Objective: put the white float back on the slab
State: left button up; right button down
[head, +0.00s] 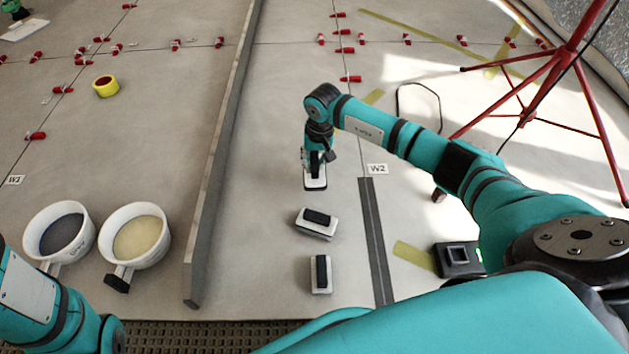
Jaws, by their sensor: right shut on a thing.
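My right gripper (316,165) reaches in from the right and points down. It is shut on a float with a white base (315,184), just left of the W2 label. The gripper hides most of the float's top, and I cannot tell whether its base touches the slab (270,170). Two similar floats with black handles rest on the slab nearer to me: a tilted-looking middle one (327,232) and a near one (327,285). Only part of my left arm shows at the lower left; its gripper is out of view.
A long grey straightedge bar (215,190) lies left of the floats, and a dark strip (374,235) lies to their right. Two white buckets (30,228) (108,228) stand at the left. A red tripod (565,60) stands at the right. Red clips (350,79) line the joints.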

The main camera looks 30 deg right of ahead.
aim_at(315, 173)
notch_tip(315, 173, down, 5)
jog(key=b, duration=0.3)
jog(key=shift+r, duration=0.15)
jog(key=c, duration=1.7)
grip_release()
jog(key=shift+f, duration=0.2)
jog(key=o, duration=0.5)
jog(key=r+p, duration=0.2)
jog(key=r, duration=0.1)
jog(key=r+p, duration=0.3)
jog(key=r, duration=0.1)
jog(key=s+r+p, duration=0.1)
jog(key=r+p, duration=0.1)
jog(key=r, duration=0.2)
jog(key=shift+s+d+r, duration=0.1)
jog(key=shift+d, duration=0.1)
jog(key=shift+s+r+p, duration=0.1)
jog(key=shift+r+p, duration=0.4)
jog(key=shift+r, duration=0.05)
jog(key=shift+a, duration=0.1)
